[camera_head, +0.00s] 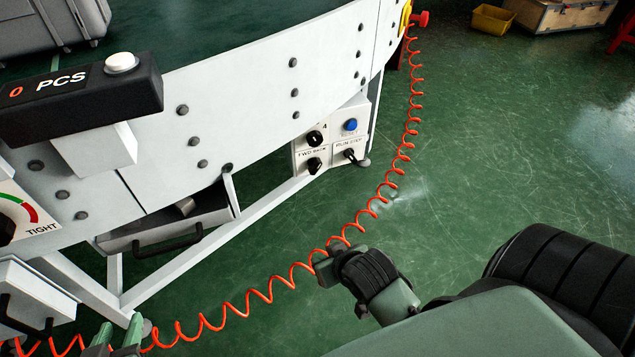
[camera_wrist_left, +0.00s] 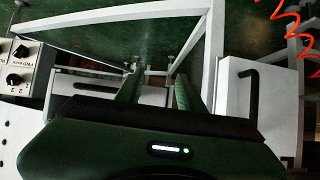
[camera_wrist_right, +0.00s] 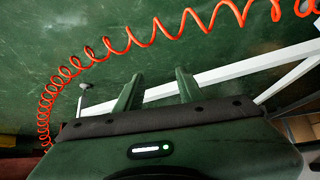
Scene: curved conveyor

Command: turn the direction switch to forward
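The direction switch is a black knob (camera_head: 314,165) under the "FWD BACK" label, at the lower left of the white control panel (camera_head: 332,150) below the conveyor. Which way it points is too small to tell. It also shows at the left edge of the left wrist view (camera_wrist_left: 21,51), upside down. My left gripper (camera_head: 119,334) is at the bottom left of the head view, away from the panel. Its fingers are apart and empty in the left wrist view (camera_wrist_left: 156,82). My right gripper (camera_head: 330,264) is in front of the panel; its fingers (camera_wrist_right: 160,82) are apart and empty.
The panel also has a numbered knob (camera_head: 315,138), a blue button (camera_head: 350,125) and a "RUN STEP" knob (camera_head: 350,154). An orange coiled cable (camera_head: 372,208) crosses the area in front of the frame. A drawer (camera_head: 168,226) hangs below the conveyor. Open green floor lies right.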

